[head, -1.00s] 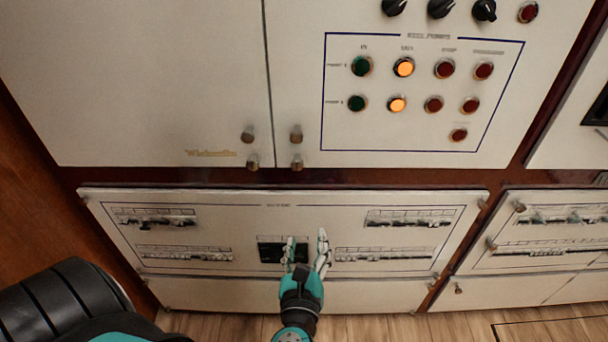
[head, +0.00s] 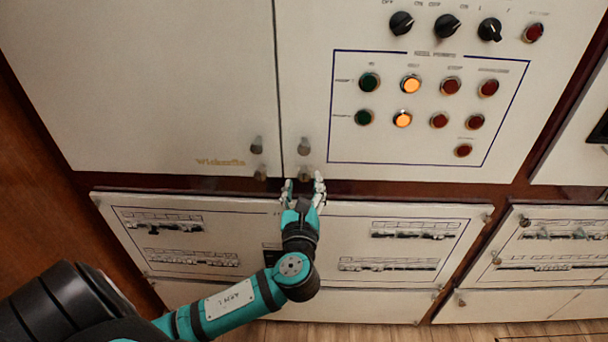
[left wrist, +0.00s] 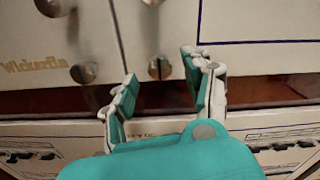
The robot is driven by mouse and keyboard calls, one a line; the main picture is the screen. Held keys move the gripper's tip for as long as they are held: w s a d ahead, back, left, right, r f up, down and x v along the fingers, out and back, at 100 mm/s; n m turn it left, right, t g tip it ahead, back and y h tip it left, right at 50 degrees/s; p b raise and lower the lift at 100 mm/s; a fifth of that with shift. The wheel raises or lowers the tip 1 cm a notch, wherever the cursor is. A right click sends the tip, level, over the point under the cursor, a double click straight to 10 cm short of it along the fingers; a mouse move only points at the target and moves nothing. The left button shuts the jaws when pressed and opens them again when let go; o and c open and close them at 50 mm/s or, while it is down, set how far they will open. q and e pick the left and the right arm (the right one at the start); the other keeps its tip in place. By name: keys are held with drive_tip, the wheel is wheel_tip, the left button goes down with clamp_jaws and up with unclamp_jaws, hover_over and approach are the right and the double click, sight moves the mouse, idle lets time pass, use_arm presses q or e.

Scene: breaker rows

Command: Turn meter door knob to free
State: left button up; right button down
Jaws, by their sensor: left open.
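Small metal knobs sit in pairs at the lower edges of the two upper cabinet doors. The right door's lower knob (head: 305,173) is just ahead of my left gripper (head: 304,181). In the left wrist view this round knob (left wrist: 159,67), with an upright slot, lies between the open fingertips (left wrist: 159,64). The fingers look empty, and contact is not visible. The right door's upper knob (head: 304,146) is above it. The left door's knobs (head: 257,145) (head: 261,172) are to the left. I cannot tell which knob belongs to the meter door. My right gripper is not in view.
The left door bears the word "Wickerlin". The right panel has lit orange buttons (head: 411,85), red and green buttons, and black rotary switches (head: 447,26). A lower panel (head: 340,218) with breaker rows lies below, partly covered by my left arm.

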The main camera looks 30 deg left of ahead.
sight(304, 178)
use_arm(q)
drive_tip(key=shift+x, duration=1.65)
clamp_jaws()
